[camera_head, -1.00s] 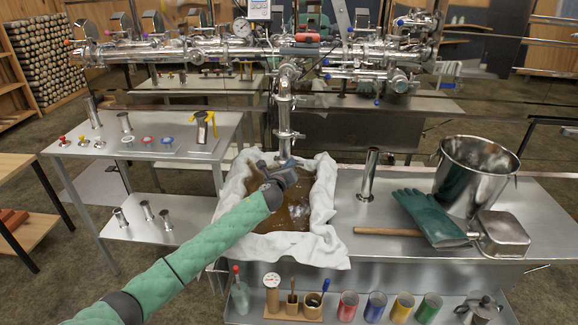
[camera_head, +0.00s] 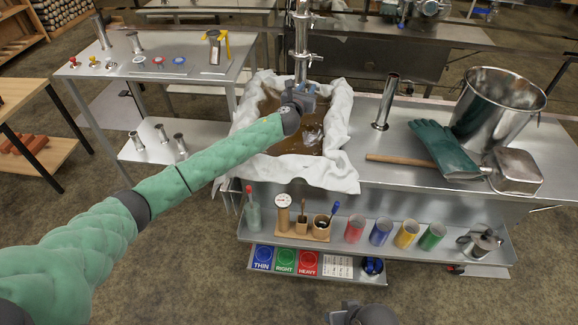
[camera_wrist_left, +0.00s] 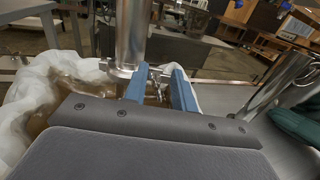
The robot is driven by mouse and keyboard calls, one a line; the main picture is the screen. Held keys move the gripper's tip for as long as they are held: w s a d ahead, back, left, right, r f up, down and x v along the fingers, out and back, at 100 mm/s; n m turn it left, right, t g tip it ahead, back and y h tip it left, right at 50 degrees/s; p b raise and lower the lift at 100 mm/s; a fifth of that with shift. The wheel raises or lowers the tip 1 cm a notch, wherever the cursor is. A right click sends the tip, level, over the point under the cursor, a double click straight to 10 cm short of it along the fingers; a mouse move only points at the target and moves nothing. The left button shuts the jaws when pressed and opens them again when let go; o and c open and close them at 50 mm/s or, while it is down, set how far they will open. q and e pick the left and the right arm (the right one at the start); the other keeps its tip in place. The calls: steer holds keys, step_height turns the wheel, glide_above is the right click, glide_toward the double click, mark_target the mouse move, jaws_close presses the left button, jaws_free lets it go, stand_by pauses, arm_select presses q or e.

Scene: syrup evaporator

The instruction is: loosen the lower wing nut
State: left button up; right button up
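A polished vertical pipe (camera_head: 301,35) comes down over the cloth-lined pan of brown syrup (camera_head: 290,140). A clamp (camera_head: 308,57) sits around it. In the left wrist view the pipe (camera_wrist_left: 133,35) ends at a flange with a small metal clamp and what looks like its wing nut (camera_wrist_left: 157,76). My left gripper (camera_head: 306,93) is at the pipe's lower end. Its two blue fingers (camera_wrist_left: 160,88) are apart, with the small metal part showing between and beyond them; contact is not clear. A dark grey part at the bottom edge, probably my right gripper (camera_head: 362,315), shows no fingers.
A white cloth (camera_head: 335,170) hangs over the pan's edges. On the bench to the right are a steel cylinder (camera_head: 386,102), green gloves (camera_head: 442,148), a bucket (camera_head: 497,105) and a long-handled scoop (camera_head: 515,170). Coloured cups (camera_head: 380,232) stand on the lower front shelf.

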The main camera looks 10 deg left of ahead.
arm_select(q)
steer(key=s+f+n+g+y, duration=0.1)
steer(key=s+f+n+g, duration=0.1)
steer(key=s+n, duration=0.5)
steer(key=s+a+f+n+g+y+p, duration=0.1)
steer(key=s+f+n, duration=0.3)
steer(key=s+n, duration=0.4)
steer(key=s+a+f+n+g+y+p, duration=0.1)
steer(key=s+n, duration=0.6)
steer(key=s, duration=0.7)
steer(key=shift+a+f+g+y, duration=0.2)
steer(key=shift+f+g+y, duration=0.5)
steer(key=shift+f+g, duration=0.4)
